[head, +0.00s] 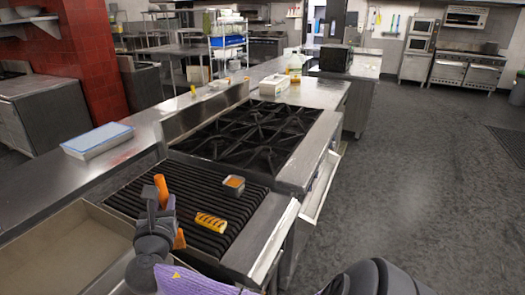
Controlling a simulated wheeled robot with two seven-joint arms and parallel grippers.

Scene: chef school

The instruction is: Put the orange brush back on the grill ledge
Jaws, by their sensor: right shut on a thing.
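My right gripper (160,205) is shut on the orange brush (161,188). The brush's orange top sticks up above the jaws, and another orange part shows below them beside the wrist. The gripper hides its middle. I hold it over the left part of the black ridged grill (207,190); whether it touches the grate I cannot tell. The grill's metal front ledge (258,232) runs along its right side, to the right of the gripper, and its visible part is bare. My left gripper is not in view.
A grill-marked yellow food piece (211,222) and a small metal container with orange content (234,184) sit on the grate. A black burner stove (255,135) adjoins behind. A metal tray (70,250) lies left, a blue-lidded box (97,140) behind it.

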